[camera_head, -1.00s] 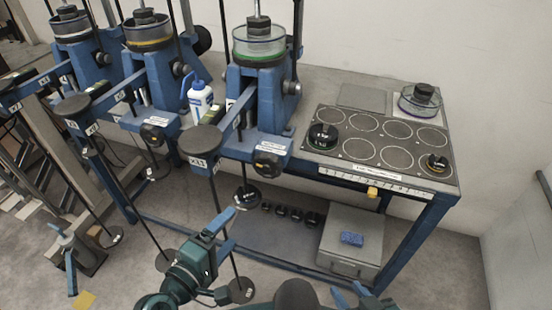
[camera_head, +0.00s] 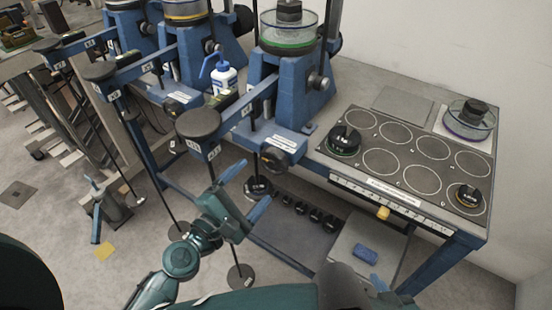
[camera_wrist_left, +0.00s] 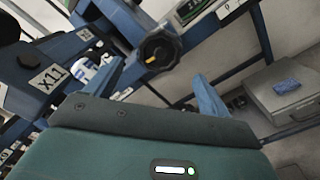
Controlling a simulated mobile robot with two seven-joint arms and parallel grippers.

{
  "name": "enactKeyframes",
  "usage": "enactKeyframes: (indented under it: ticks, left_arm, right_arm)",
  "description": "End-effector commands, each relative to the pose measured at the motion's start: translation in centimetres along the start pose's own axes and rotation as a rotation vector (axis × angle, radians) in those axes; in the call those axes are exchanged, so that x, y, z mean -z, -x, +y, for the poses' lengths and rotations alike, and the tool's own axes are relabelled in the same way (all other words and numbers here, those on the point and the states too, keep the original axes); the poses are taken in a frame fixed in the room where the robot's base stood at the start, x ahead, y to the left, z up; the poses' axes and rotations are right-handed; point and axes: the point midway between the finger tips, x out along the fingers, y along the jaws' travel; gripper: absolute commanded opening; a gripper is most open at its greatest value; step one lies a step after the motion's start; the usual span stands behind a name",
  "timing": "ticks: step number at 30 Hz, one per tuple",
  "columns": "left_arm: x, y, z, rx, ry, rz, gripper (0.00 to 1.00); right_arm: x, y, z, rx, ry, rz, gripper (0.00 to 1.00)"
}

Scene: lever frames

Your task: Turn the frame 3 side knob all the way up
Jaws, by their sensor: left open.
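The rightmost blue lever frame (camera_head: 285,100), which I take as frame 3, stands on the bench and carries a clear dish with a green ring. A dark round knob (camera_head: 318,82) sits on the right side of its column. A black knob (camera_head: 277,157) is on the front end of its base; it shows in the left wrist view (camera_wrist_left: 160,48) with a yellow mark. My left gripper (camera_head: 246,190) is open and empty, below and left of the front knob, apart from it. Its blue fingers also show in the left wrist view (camera_wrist_left: 155,82). My right gripper is not seen.
A lever arm ends in a dark round pad (camera_head: 198,123), with a thin rod hanging below it. The bench top (camera_head: 403,105) at right holds a panel of ringed circles and weights. A grey box (camera_head: 345,245) with a blue item stands below.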

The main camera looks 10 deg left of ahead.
Motion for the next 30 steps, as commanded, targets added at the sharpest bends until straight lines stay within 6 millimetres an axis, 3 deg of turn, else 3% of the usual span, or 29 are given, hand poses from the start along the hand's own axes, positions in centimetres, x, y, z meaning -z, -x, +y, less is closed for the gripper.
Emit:
enactKeyframes:
  ticks: [4, 18, 30]
  left_arm:
    - [-0.3, -2.1, 0.3, -0.002, 0.0, -0.002, 0.82]
    - [-0.1, -8.9, 0.0, 0.001, -0.003, -0.002, 0.81]
    - [-0.1, -8.6, -0.1, 0.002, -0.003, -0.001, 0.48]
  right_arm:
    - [0.8, 0.4, -0.2, -0.002, 0.002, 0.0, 0.36]
    - [0.7, 0.6, -0.1, -0.012, 0.022, -0.016, 0.36]
    - [0.4, 0.6, 0.3, -0.013, 0.035, -0.023, 0.36]
